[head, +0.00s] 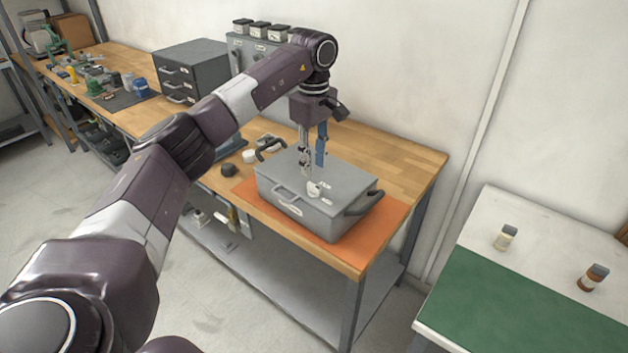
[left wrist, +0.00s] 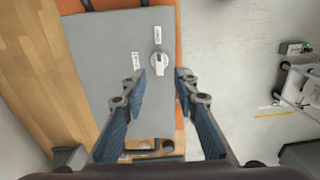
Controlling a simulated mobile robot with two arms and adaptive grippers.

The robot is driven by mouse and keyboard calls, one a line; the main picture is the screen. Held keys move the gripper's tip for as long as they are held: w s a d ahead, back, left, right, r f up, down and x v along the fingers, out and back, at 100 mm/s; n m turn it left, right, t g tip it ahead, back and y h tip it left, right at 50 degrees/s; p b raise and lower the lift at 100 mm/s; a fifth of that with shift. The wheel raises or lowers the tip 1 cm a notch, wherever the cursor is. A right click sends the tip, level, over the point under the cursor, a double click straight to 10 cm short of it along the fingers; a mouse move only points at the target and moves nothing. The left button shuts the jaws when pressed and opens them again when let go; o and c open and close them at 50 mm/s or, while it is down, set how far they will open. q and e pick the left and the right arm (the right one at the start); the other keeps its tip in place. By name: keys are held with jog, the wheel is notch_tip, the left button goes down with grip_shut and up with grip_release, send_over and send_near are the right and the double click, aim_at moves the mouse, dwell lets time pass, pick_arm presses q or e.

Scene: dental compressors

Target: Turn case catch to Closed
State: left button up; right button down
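The grey case (head: 298,203) sits on an orange mat (head: 385,222) at the front end of the wooden bench. Its catch (head: 314,188) is a small pale knob on the lid; it also shows in the left wrist view (left wrist: 159,62). Two white labels (left wrist: 135,61) lie beside the catch, too small to read. My left gripper (head: 313,169) points down over the lid. In the left wrist view its fingers (left wrist: 159,78) are apart and empty, with the catch just beyond and between the tips. I cannot tell the exact height above the lid. My right gripper is not in view.
The case has dark handles (head: 364,203). A drawer cabinet (head: 190,70) and a grey box (head: 250,48) stand farther back on the bench (head: 412,160). Small dark and white items lie left of the case. A side table (head: 520,300) with two bottles stands at right.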

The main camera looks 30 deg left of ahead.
aim_at(314, 185)
pick_arm(q)
notch_tip(314, 185, down, 6)
jog(key=shift+f+p, duration=0.2)
jog(key=shift+p, duration=0.55)
jog(key=shift+c, duration=0.3)
grip_shut()
